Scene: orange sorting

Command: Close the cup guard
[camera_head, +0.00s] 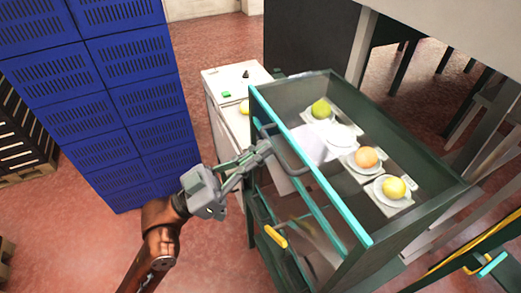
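The cup guard (312,166) appears as a teal-edged frame along the near side of a dark green machine. A grey curved handle (296,170) is on it. Whether the guard is fully shut is not clear. My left gripper (262,150) reaches in from the left, with its fingertips at the handle's upper end. They overlap it in this view, and I cannot tell whether they grip it.
Stacked blue crates (115,100) stand at the left. A white cabinet (228,88) with a green button stands behind my gripper. A yellow handle (276,237) is low on the machine's front. Red floor (90,245) is open at the lower left.

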